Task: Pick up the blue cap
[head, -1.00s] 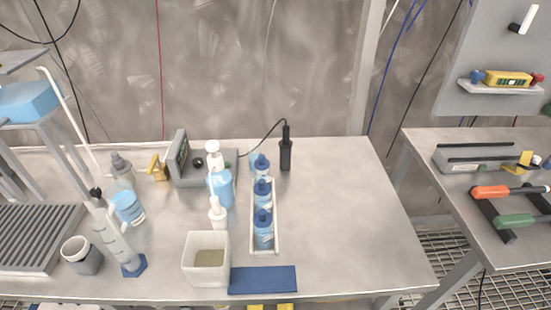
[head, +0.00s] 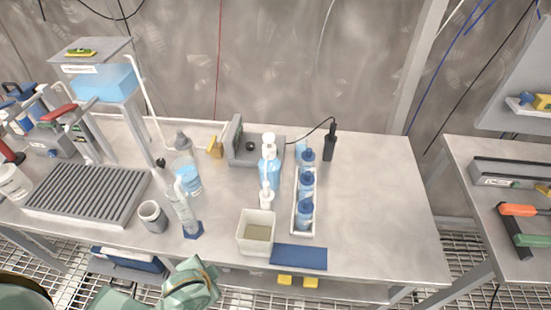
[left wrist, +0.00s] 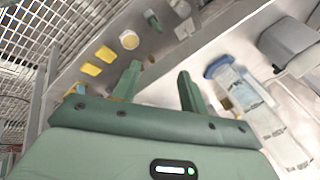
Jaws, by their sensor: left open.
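Three bottles with blue caps stand in a row in a narrow white tray (head: 294,215) on the steel table. The caps are the far one (head: 308,154), the middle one (head: 306,178) and the near one (head: 306,204). All three look seated on their bottles, and I see no clearly loose blue cap. My left arm shows low in the head view, in front of the table's near edge, well left of the bottles. In the left wrist view my left gripper (left wrist: 158,82) is open, with nothing between its fingers. My right gripper is not in view.
A beige square tub (head: 242,238) and a blue mat (head: 299,257) lie nearest the front edge. Pump bottles (head: 268,172) stand left of the tray. A blue-based cylinder (head: 193,229) and a grey cup (head: 152,216) stand farther left. The table's right part is clear.

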